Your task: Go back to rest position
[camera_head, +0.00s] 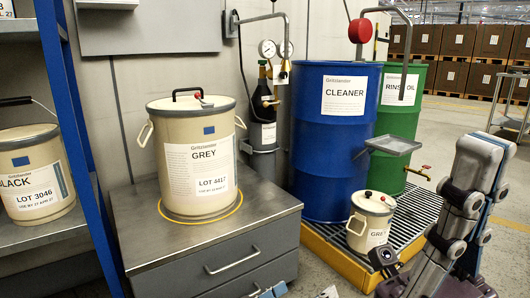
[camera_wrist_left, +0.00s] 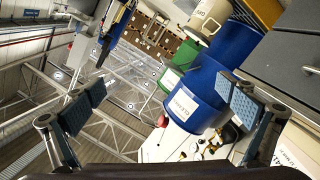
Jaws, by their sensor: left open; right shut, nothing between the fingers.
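My left gripper (camera_head: 301,292) barely shows at the bottom edge in the head view, in front of the grey drawer cabinet. Only its fingertips are visible there. In the left wrist view my left gripper (camera_wrist_left: 164,104) is open, its two blue-padded fingers wide apart with nothing held between them. My right gripper (camera_head: 487,147) points upward at the right of the head view. Its fingers are together and empty. It also shows at the upper left of the left wrist view (camera_wrist_left: 103,60).
The beige GREY pail (camera_head: 197,160) stands on the drawer cabinet (camera_head: 190,242). The blue CLEANER drum (camera_head: 333,145), green RINSE OIL drum (camera_head: 402,122) and a small beige pail (camera_head: 370,222) stand on a yellow-edged grating (camera_head: 340,262). A blue shelf post (camera_head: 77,130) stands left.

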